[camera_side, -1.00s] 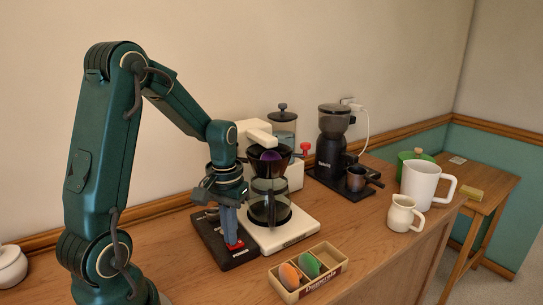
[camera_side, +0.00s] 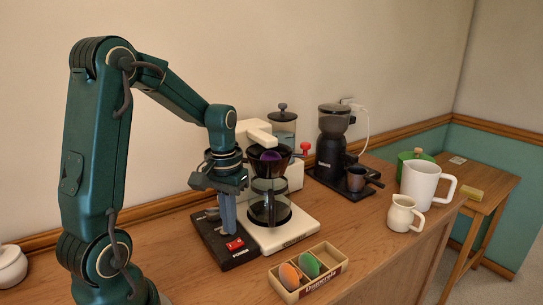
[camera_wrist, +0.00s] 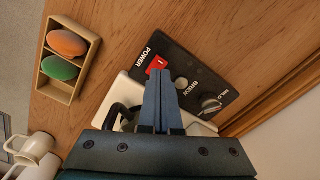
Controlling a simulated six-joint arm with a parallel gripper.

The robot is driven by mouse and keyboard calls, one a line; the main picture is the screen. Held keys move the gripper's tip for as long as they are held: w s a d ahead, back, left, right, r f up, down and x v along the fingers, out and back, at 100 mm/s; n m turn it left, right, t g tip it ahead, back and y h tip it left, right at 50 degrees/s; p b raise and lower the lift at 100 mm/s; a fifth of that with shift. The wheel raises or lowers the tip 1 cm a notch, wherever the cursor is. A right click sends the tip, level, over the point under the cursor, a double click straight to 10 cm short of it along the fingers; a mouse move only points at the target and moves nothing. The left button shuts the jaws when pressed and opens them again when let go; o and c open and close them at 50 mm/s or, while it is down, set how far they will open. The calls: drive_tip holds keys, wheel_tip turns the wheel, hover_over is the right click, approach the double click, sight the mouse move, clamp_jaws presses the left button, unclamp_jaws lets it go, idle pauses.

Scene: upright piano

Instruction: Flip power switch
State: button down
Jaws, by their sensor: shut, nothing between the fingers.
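The red power switch (camera_side: 235,244) sits at the front end of a black control panel (camera_side: 240,260) beside the white coffee maker (camera_side: 300,230). In the wrist view the red switch (camera_wrist: 156,64) shows a white mark, next to the word POWER. I cannot tell which way its rocker is tilted. My gripper (camera_side: 230,232) is shut and empty, with blue-grey fingers pointing down just behind and above the switch. In the wrist view its fingertips (camera_wrist: 158,74) overlap the switch's lower edge; contact is unclear.
A BREW button (camera_wrist: 182,84) and a MILD knob (camera_wrist: 210,103) are on the same panel. A glass carafe (camera_side: 268,205) stands close right of the fingers. A wooden box (camera_side: 324,278) with colored items lies in front. A black grinder (camera_side: 331,150) stands further right.

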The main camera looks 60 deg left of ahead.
wheel_tip(320, 180, up, 4)
drive_tip(key=shift+f, duration=0.2)
idle(0.4)
drive_tip(key=s+d+r+m+t, duration=0.2)
drive_tip(key=s+d+m, duration=0.1)
drive_tip(key=d, duration=0.3)
drive_tip(key=s+d+r+m+t, duration=0.2)
drive_tip(key=s+d+m+t, duration=0.1)
drive_tip(key=d, duration=0.4)
drive_tip(key=shift+s+r+t, duration=0.25)
drive_tip(key=shift+r+t, duration=0.05)
drive_tip(key=shift+r, duration=0.1)
